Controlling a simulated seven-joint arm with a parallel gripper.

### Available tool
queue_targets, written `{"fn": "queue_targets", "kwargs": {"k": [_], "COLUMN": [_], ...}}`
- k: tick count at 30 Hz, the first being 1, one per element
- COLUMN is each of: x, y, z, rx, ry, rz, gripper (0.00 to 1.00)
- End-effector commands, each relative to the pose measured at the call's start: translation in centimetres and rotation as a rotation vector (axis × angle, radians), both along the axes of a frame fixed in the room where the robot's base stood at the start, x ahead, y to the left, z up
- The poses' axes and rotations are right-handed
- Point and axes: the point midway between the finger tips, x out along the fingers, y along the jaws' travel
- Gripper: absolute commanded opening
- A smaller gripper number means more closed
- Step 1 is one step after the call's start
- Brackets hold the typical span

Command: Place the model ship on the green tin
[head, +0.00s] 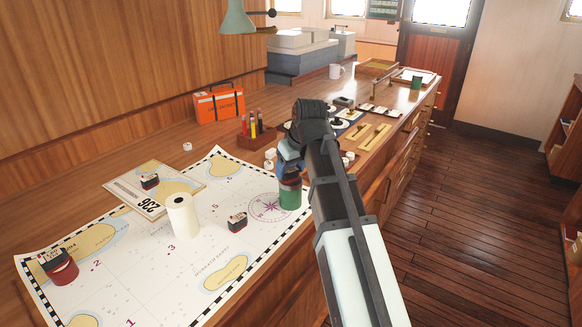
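The green tin (290,196) stands upright at the right edge of the chart. My gripper (290,168) points down right above it, and its blue body hides the tin's far side. A small dark shape with a thin red band (289,180) shows between my gripper and the tin's top; it may be a model ship, but its contact with the tin is unclear. The fingers are too small and covered to read. Similar dark model ships with red show elsewhere: one on the chart (237,222), one on a booklet (149,181) and one on a red tin (57,260).
A white roll (182,215) stands on the chart (125,262). A wooden pen rack (257,136) and an orange case (219,104) are behind my gripper. Several small items lie on the counter beyond my arm. The chart's front part is mostly clear.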

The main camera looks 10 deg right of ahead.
Motion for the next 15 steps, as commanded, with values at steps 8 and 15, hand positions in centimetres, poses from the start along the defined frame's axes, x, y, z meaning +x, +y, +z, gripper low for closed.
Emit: {"fn": "queue_targets", "kwargs": {"k": [8, 15], "x": [0.0, 0.01], "y": [0.0, 0.0], "z": [0.02, 0.09], "rx": [0.0, 0.0], "ry": [0.0, 0.0], "rz": [0.0, 0.0], "gripper": [0.87, 0.87]}}
